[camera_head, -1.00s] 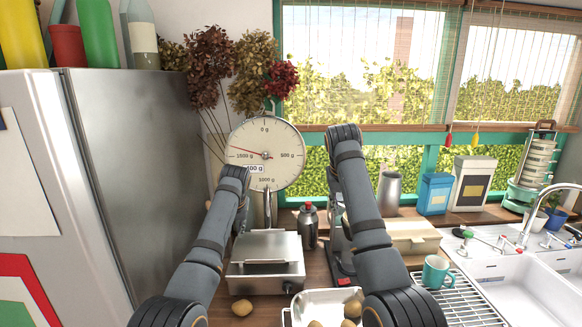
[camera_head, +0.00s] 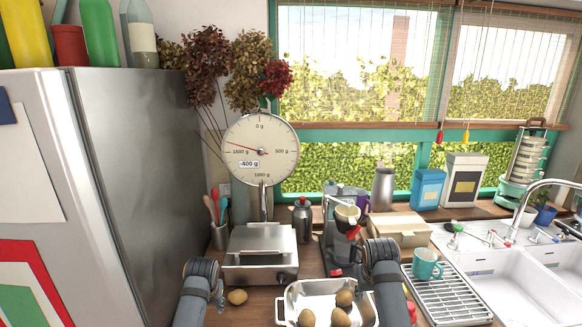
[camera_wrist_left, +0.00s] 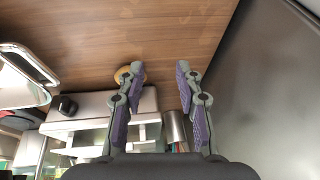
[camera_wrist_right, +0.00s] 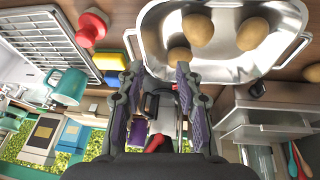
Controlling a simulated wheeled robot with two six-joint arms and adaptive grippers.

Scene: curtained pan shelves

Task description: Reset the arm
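In the left wrist view my left gripper (camera_wrist_left: 160,67) is open and empty above the wooden counter (camera_wrist_left: 90,30), with one finger partly in front of a potato (camera_wrist_left: 122,72). My right arm stands at the lower right of the head view, right of the metal tray. In the right wrist view my right gripper (camera_wrist_right: 160,67) is open and empty, its fingertips near the edge of the tray (camera_wrist_right: 155,25).
The tray in the head view (camera_head: 290,312) holds several potatoes. A dial scale (camera_head: 260,150) reads -400 g above its metal base (camera_head: 262,265). A fridge (camera_head: 130,190) walls off the left. A drying rack (camera_head: 450,300), teal mug (camera_head: 427,264) and sink (camera_head: 510,270) lie right.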

